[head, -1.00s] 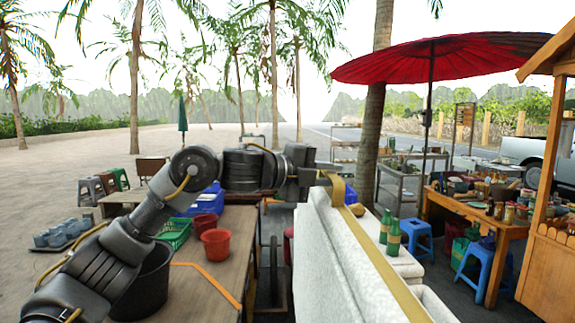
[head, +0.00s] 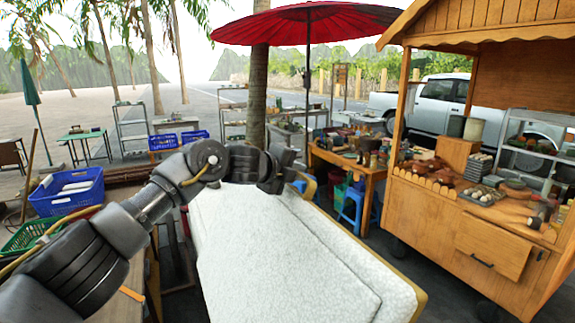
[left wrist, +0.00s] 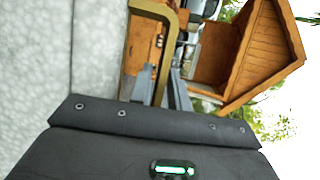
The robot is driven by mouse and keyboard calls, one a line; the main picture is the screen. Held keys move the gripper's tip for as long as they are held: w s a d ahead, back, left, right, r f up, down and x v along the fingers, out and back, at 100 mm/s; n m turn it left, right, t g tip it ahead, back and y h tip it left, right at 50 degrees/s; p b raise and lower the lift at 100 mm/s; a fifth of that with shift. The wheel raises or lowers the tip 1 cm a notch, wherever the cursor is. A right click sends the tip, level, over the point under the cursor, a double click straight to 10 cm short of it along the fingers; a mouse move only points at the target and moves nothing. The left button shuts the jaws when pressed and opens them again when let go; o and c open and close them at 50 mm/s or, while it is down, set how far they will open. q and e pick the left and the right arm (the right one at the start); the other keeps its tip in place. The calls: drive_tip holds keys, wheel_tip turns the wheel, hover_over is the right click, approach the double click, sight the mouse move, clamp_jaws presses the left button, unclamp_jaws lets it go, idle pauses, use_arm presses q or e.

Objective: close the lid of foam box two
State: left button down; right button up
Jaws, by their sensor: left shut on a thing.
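The foam box lid (head: 285,255) is a large white speckled slab with a stepped panel on its face and a tan band (head: 412,290) along its right edge. It fills the lower middle of the head view and looks tilted. My left gripper (head: 275,175) is at its far edge; the fingertips are hard to make out there. In the left wrist view the fingers (left wrist: 163,80) are shut on a tan handle (left wrist: 154,10) beside the white foam (left wrist: 35,65). The box body under the lid is hidden. My right gripper is not in view.
A wooden food cart (head: 470,210) stands close on the right. A wooden table (head: 375,175) with jars and a blue stool (head: 352,205) is behind the lid. A blue crate (head: 65,195) and green basket (head: 35,235) are at left. A red umbrella (head: 310,22) stands behind.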

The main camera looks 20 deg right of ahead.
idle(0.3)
use_arm(q)
drive_tip(key=c, duration=1.3)
unclamp_jaws()
drive_tip(key=shift+c, duration=0.2)
drive_tip(key=shift+s+a+b, duration=0.2)
drive_tip(key=shift+a+b, duration=0.05)
drive_tip(key=shift+b, duration=0.2)
drive_tip(key=b+v, duration=0.5)
drive_tip(key=v, duration=0.5)
drive_tip(key=shift+r+b, duration=0.2)
drive_tip(key=shift+b, duration=0.1)
